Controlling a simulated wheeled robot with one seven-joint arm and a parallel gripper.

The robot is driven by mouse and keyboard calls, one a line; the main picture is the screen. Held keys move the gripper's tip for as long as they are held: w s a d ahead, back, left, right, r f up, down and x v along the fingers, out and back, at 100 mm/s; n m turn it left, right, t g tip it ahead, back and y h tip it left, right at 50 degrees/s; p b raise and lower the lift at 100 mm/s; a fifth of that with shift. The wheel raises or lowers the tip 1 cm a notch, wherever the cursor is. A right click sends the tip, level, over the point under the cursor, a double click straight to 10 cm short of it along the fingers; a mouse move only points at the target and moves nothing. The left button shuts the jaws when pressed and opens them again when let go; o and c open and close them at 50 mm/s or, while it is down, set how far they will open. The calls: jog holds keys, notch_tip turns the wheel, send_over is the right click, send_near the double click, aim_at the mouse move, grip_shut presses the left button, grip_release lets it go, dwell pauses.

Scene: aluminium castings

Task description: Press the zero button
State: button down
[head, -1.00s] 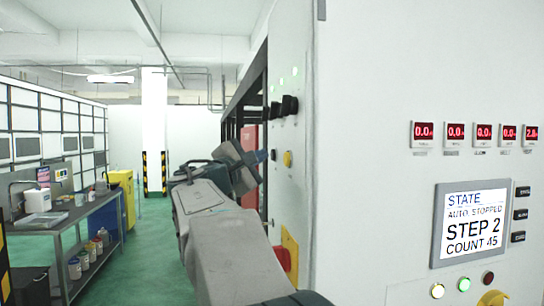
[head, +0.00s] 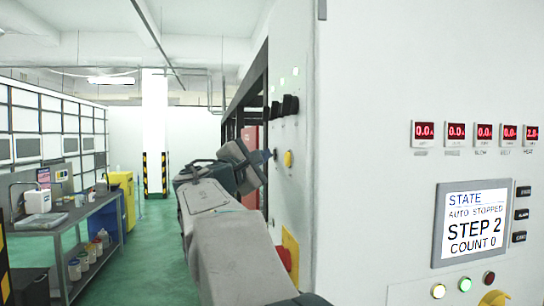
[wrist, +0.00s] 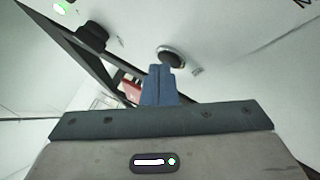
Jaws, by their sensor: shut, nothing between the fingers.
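A dark round button with a metal rim (wrist: 172,54) sits on the pale side panel, with a small unreadable label beside it. It is likely the zero button. My gripper's blue fingers (wrist: 159,72) are shut and empty, their tips at the button's lower edge in the wrist view; I cannot tell whether they touch it. In the head view, my gripper (head: 267,155) is close against the side panel (head: 297,200), left of a yellow button (head: 288,158). The display screen (head: 473,223) on the front face reads STATE, AUTO STOPPED, STEP 2, COUNT 0.
Black knobs (head: 290,105) stick out above my gripper, one also near it in the wrist view (wrist: 92,36). A red switch on a yellow plate (head: 285,257) is lower down. Red numeric displays (head: 484,133) line the front face. A workbench (head: 75,225) stands left across open green floor.

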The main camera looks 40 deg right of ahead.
jog(key=shift+w+a, duration=0.4)
jog(key=shift+a, duration=0.3)
jog(key=w+a, duration=0.1)
jog(key=a, duration=0.2)
jog(key=w+a, duration=0.1)
jog(key=shift+w+a, duration=0.15)
jog(key=shift+w, duration=0.15)
dwell(0.9)
